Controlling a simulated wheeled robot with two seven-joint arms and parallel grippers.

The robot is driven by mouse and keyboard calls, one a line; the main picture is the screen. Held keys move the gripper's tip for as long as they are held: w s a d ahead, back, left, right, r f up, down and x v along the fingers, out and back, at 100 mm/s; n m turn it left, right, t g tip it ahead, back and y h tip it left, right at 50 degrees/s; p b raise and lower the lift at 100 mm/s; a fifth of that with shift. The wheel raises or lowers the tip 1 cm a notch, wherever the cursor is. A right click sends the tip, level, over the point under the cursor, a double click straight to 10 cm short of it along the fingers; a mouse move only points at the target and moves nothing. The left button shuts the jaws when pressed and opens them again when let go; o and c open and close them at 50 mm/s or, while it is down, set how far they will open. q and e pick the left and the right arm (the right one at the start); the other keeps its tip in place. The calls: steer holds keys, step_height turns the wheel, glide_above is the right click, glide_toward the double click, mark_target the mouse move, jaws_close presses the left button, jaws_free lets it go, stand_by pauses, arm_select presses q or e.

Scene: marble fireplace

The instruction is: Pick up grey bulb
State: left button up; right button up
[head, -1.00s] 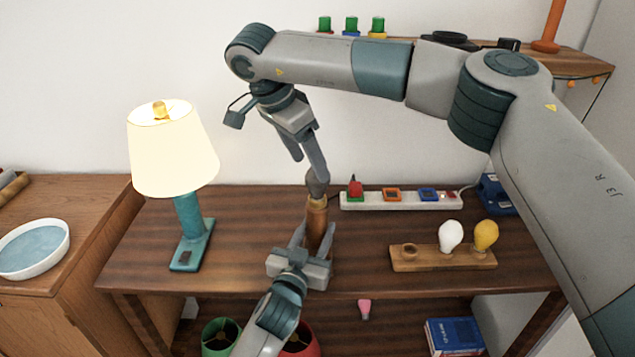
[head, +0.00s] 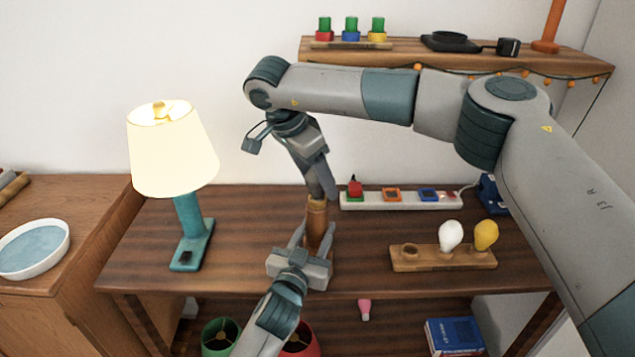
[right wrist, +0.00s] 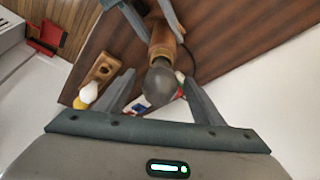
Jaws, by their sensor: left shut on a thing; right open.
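The grey bulb (right wrist: 159,82) sits at the end of a brown wooden holder (head: 317,222), toward the right wrist camera. In the head view, my right gripper covers it. My left gripper (head: 316,240) is shut on the wooden holder, keeping it upright over the table. My right gripper (head: 324,192) comes down from above, tilted, at the holder's top. In the right wrist view its fingers are open, one on each side of the bulb, with gaps visible; I cannot tell how far the tips reach past it.
A wooden block (head: 430,266) holds a white bulb (head: 451,235) and a yellow bulb (head: 486,234), with one empty hole. A power strip (head: 405,200) lies behind. A lit lamp (head: 175,150) stands left. The table (head: 245,235) between lamp and holder is clear.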

stand_by(0.4)
steer(key=c, duration=1.1)
steer(key=shift+r, duration=0.1)
step_height(320, 180, up, 10)
steer(key=shift+f, duration=0.1)
arm_select(q)
steer(key=o, duration=1.6)
steer(key=shift+c, duration=0.2)
